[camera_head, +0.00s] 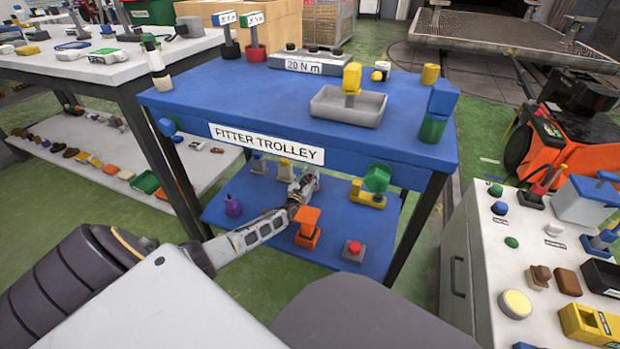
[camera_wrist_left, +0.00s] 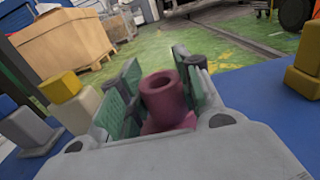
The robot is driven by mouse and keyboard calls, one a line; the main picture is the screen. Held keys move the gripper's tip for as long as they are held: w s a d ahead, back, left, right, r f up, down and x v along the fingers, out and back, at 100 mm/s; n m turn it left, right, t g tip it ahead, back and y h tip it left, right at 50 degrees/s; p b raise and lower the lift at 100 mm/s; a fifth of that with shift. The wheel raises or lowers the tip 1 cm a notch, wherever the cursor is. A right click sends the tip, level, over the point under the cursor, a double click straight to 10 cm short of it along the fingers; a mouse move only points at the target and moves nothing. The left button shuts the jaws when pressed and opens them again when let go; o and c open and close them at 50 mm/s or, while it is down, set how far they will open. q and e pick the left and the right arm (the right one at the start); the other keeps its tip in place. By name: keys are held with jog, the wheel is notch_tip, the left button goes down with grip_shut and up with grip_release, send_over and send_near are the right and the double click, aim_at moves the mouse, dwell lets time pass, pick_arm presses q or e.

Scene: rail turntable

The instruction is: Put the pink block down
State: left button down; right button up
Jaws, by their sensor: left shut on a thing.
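The pink block (camera_wrist_left: 163,97) is a dark pink piece with a round, hollow-topped upper part on a wider base. In the left wrist view it sits between the green finger pads of my left gripper (camera_wrist_left: 160,95), which is shut on it. In the head view my left gripper (camera_head: 305,185) reaches over the lower blue shelf (camera_head: 262,208) of the fitter trolley, under its top. Only a sliver of pink shows at the fingers there. I cannot tell whether the block touches the shelf. My right gripper is not in view.
On the lower shelf stand a purple piece (camera_head: 233,206), an orange piece (camera_head: 308,228), a red button box (camera_head: 353,251), a yellow piece with a green knob (camera_head: 376,180), and grey and yellow pieces (camera_head: 286,170) behind.

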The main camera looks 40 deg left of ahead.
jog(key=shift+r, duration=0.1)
pick_arm(q)
jog(key=c, duration=1)
grip_release()
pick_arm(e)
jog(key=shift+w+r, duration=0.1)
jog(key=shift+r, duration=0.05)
pick_arm(q)
jog(key=shift+s, duration=0.1)
jog(key=shift+p+v, duration=0.45)
jog(key=shift+v, duration=0.35)
jog(key=shift+p+v, duration=0.75)
jog(key=shift+v, duration=0.95)
jog(key=shift+p+v, duration=1.15)
jog(key=shift+v, duration=2.25)
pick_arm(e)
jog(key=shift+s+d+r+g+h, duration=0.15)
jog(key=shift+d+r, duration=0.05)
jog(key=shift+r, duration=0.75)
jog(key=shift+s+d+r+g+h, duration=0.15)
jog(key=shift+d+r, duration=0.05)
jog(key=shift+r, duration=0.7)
